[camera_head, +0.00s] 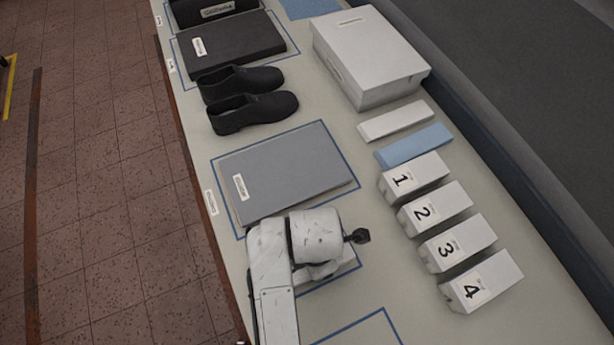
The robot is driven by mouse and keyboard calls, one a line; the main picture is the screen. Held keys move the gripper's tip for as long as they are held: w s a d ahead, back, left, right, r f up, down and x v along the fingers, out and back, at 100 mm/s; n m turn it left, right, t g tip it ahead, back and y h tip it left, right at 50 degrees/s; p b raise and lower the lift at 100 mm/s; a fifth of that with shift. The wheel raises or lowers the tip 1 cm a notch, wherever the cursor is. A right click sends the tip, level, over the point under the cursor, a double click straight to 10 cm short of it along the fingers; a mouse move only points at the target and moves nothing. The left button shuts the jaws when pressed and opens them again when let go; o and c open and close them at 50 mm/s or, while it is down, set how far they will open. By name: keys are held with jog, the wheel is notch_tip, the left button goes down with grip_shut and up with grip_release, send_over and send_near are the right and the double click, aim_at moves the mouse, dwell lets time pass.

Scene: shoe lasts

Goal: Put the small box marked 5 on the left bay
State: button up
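Small white boxes marked 1 (415,175), 2 (435,207), 3 (457,242) and 4 (482,280) stand in a row on the right of the table. No box marked 5 shows in this view. Blue-outlined bays run along the table's left side; I cannot tell which one is the left bay. One outlined bay (352,265) is partly hidden behind my arm, and another (385,315) is cut off at the bottom edge. My gripper (358,237) is a small dark shape at the arm's end, left of boxes 2 and 3 and apart from them. Its fingers are unclear.
A grey slab (285,172) with a label fills one bay. Black shoes (250,98), a black flat box (235,50), a large white box (370,58), a white block (396,121) and a blue block (413,144) lie farther back. Table (365,185) is bare between arm and numbered boxes.

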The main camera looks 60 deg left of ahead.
jog(key=shift+f, duration=0.25)
jog(key=shift+w+d, duration=0.1)
jog(key=shift+d, duration=0.15)
jog(key=shift+a+f, duration=0.15)
jog(key=o, duration=1.1)
